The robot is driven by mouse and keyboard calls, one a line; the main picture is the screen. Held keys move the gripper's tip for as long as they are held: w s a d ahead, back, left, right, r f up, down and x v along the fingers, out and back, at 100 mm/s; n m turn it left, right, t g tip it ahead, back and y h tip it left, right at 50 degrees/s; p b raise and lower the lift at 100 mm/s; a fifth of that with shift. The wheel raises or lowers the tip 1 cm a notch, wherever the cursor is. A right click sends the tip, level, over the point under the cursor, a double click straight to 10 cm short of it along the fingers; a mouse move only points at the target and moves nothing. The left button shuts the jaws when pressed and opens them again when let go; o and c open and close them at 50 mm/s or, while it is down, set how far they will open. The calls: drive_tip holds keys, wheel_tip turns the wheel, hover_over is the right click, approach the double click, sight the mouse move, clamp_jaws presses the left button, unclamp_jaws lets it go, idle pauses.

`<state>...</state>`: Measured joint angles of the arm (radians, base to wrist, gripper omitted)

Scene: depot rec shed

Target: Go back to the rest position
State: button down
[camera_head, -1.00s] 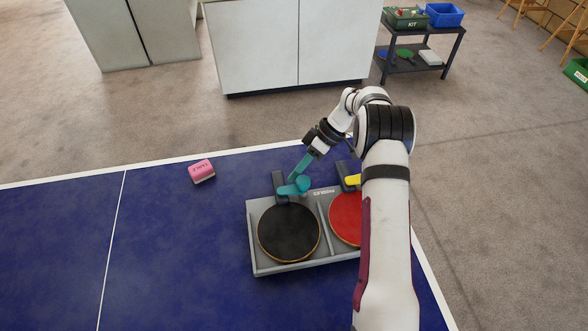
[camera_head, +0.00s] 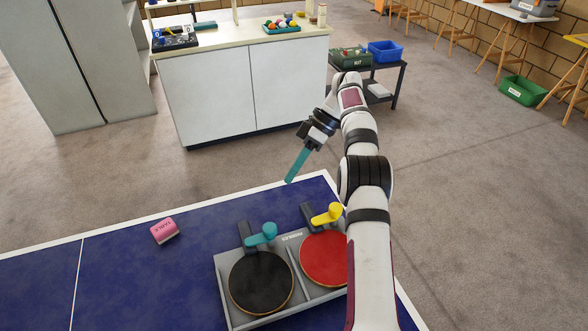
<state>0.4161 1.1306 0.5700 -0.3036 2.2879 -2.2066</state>
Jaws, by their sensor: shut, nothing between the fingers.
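My gripper (camera_head: 297,165) has teal fingers and is shut and empty. It points down and left, raised near the far edge of the blue table (camera_head: 130,280), apart from everything on it. A grey paddle tray (camera_head: 238,318) lies on the table below it. A black paddle (camera_head: 261,283) lies in its left compartment and a red paddle (camera_head: 325,259) in its right one, partly behind my arm. A teal clamp (camera_head: 262,234) is at the black paddle's handle and a yellow clamp (camera_head: 328,214) at the red paddle's handle.
A pink eraser block (camera_head: 164,231) lies on the table, left of the tray. Beyond the table are a white cabinet (camera_head: 235,90), a dark cart (camera_head: 392,82) with a green and a blue bin, and a green crate (camera_head: 523,90). The carpet between is clear.

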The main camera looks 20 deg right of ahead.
drive_tip(key=shift+d+r, duration=0.2)
drive_tip(key=shift+r, duration=0.1)
drive_tip(key=s+a+r+m+h, duration=0.3)
drive_tip(key=s+a+r+m, duration=0.65)
drive_tip(key=s, duration=0.45)
drive_tip(key=s+a+f+m+h, duration=0.1)
drive_tip(key=s+a+f+m, duration=0.1)
drive_tip(key=s, duration=0.9)
drive_tip(key=s+a+f+m+t+h, duration=0.1)
drive_tip(key=s+m, duration=0.4)
drive_tip(key=s, duration=0.6)
wheel_tip(320, 180, down, 3)
drive_tip(key=shift+a+r, duration=0.15)
drive_tip(key=shift+a, duration=0.3)
drive_tip(key=shift+m, duration=0.25)
